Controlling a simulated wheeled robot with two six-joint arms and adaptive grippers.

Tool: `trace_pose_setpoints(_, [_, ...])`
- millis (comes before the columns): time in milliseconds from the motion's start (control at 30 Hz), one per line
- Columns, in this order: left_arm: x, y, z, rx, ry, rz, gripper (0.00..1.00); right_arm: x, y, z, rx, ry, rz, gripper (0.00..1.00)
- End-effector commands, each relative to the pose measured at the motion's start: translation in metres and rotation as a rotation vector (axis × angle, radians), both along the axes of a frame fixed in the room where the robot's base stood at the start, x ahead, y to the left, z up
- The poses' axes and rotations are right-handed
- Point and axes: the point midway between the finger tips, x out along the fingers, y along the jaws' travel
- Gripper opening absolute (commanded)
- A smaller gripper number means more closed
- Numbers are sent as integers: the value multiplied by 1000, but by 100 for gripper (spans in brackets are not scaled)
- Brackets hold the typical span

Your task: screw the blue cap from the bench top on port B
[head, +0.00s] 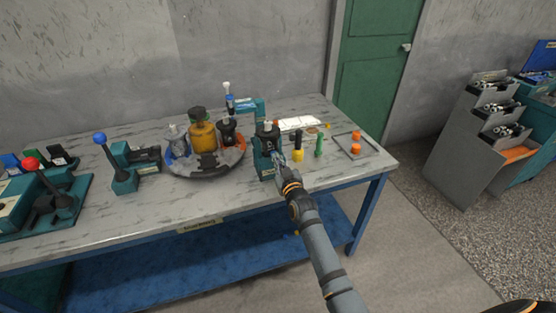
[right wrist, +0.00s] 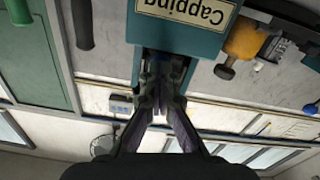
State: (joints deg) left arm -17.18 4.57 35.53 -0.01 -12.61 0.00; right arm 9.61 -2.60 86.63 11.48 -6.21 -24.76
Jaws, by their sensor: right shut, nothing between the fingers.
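A dark motor (head: 267,130) stands in a teal capping fixture (head: 264,168) near the bench's front edge. In the right wrist view the teal fixture (right wrist: 210,42) carries a "Capping" label, upside down. My right gripper (head: 278,159) is at the front right side of the fixture. Its fingers (right wrist: 160,92) are shut with nothing between them, and overlap the fixture in the picture; I cannot tell whether they touch it. I cannot make out a loose blue cap on the bench top, nor which port is B. My left gripper is not in view.
A round tray (head: 207,173) with an amber jar (head: 203,135) and grey parts stands left of the fixture. A yellow-black bottle (head: 298,150), a green bottle (head: 319,147) and a tray with orange caps (head: 356,148) stand right.

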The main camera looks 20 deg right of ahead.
Motion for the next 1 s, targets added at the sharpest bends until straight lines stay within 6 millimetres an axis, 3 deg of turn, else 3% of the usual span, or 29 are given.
trace_pose_setpoints(33, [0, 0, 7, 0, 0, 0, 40, 2, 0, 9, 48, -7, 0, 0])
trace_pose_setpoints(267, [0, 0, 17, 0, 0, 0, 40, 3, 0, 8, 327, -2, 2, 0])
trace_pose_setpoints(533, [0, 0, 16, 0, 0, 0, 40, 3, 0, 6, 353, -2, 1, 1])
trace_pose_setpoints(767, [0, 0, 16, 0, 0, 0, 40, 3, 0, 6, 351, -2, 1, 32])
trace_pose_setpoints(1000, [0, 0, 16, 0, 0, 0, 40, 2, 0, 4, 350, 2, 2, 32])
